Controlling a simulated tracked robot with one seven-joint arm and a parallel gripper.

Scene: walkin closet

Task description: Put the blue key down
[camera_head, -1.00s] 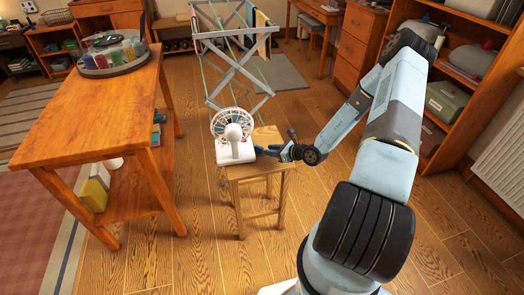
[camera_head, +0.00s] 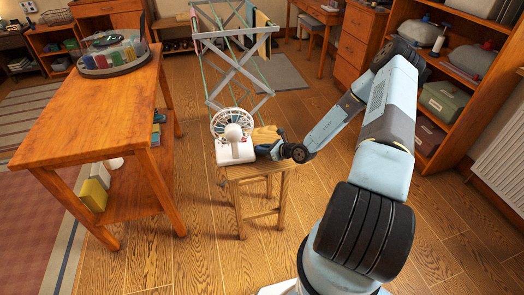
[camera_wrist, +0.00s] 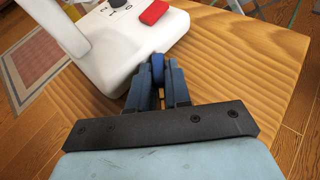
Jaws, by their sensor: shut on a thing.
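The blue key (camera_wrist: 157,68) shows in the wrist view as a small blue piece between my fingertips. My gripper (camera_wrist: 158,85) is shut on it, low over the wooden top of a small stool (camera_wrist: 225,60). I cannot tell whether the key touches the wood. The fingers hide most of the key. In the head view my gripper (camera_head: 268,150) is at the stool top (camera_head: 245,172), just right of a white fan, and the key cannot be made out there.
The white fan (camera_head: 234,148) stands on the stool's left part, its base (camera_wrist: 135,45) close beside my fingers. Bare wood lies to the right in the wrist view. A drying rack (camera_head: 235,60) stands behind, and a large wooden table (camera_head: 100,115) at the left.

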